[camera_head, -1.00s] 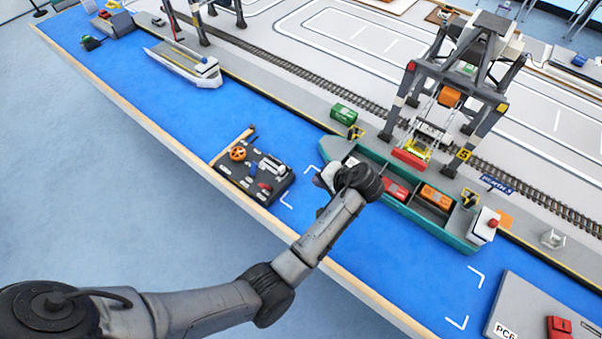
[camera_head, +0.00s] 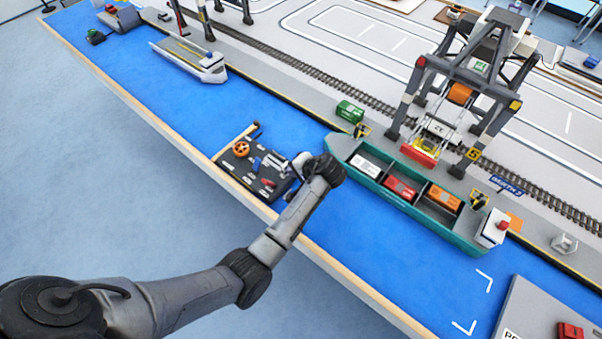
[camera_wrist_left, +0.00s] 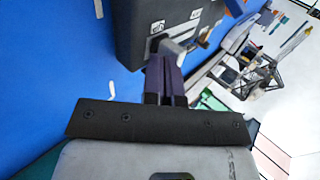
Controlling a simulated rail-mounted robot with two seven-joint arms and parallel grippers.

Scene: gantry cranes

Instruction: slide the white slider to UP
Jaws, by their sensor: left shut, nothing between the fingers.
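The dark control panel (camera_head: 236,166) lies at the near edge of the blue table, and it fills the top of the left wrist view (camera_wrist_left: 128,30). The white slider (camera_head: 273,160) is on its right part, next to a blue lever and a red one. A pale grey piece, seemingly the slider (camera_wrist_left: 184,35), shows just beyond my fingertips in the wrist view. My left gripper (camera_head: 297,164) is at the panel's right side, shut and empty, its fingers (camera_wrist_left: 164,62) close to that piece. I cannot tell whether they touch it. The slider's label is unreadable.
A green ship (camera_head: 468,235) with containers stands just right of my gripper, below a gantry crane (camera_head: 440,95). An orange wheel (camera_head: 241,148) sits on the panel's left part. Open blue surface lies left of the panel.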

